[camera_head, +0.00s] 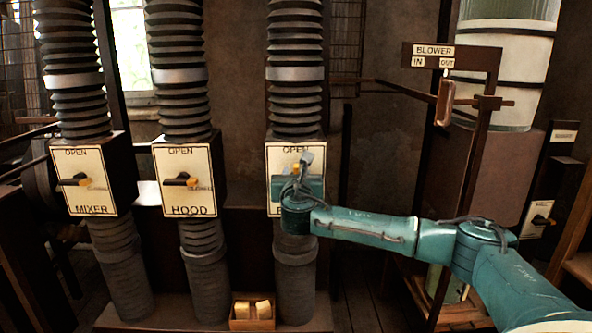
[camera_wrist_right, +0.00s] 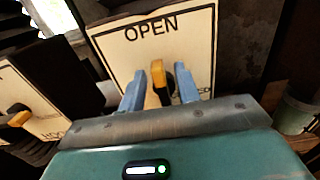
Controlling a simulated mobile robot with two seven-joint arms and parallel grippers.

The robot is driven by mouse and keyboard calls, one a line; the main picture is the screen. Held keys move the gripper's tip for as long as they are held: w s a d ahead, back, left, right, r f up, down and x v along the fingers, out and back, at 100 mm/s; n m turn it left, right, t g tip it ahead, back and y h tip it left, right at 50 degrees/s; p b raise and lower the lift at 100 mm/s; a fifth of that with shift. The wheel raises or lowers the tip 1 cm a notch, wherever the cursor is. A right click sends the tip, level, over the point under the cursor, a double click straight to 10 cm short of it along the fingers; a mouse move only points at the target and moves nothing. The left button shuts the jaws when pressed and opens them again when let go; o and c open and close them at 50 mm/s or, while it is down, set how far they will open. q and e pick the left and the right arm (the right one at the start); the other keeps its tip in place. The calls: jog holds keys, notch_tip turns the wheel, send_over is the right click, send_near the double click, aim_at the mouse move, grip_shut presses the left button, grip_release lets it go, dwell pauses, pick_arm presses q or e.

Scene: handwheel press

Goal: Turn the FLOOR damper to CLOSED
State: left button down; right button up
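The third damper plate from the left (camera_head: 273,152) reads OPEN at the top; its lower name is mostly hidden by my right gripper, with only a first letter like F showing. Its handle has a yellow end, which in the right wrist view (camera_wrist_right: 157,72) points up toward the word OPEN. My right gripper (camera_head: 300,167) is at this plate. In the right wrist view its two blue fingers (camera_wrist_right: 160,92) stand apart, one on each side of the handle, with gaps visible. The CLOSED mark is partly hidden behind the right finger. My left gripper is not in view.
The MIXER plate (camera_head: 91,205) and HOOD plate (camera_head: 187,203) are to the left, with handles lying sideways. A BLOWER sign (camera_head: 434,51) with a hanging handle (camera_head: 445,102) is at the right. A small wooden box (camera_head: 240,323) stands below on the ledge.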

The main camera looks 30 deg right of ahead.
jog(key=shift+w+d, duration=0.3)
jog(key=shift+w, duration=0.15)
grip_shut()
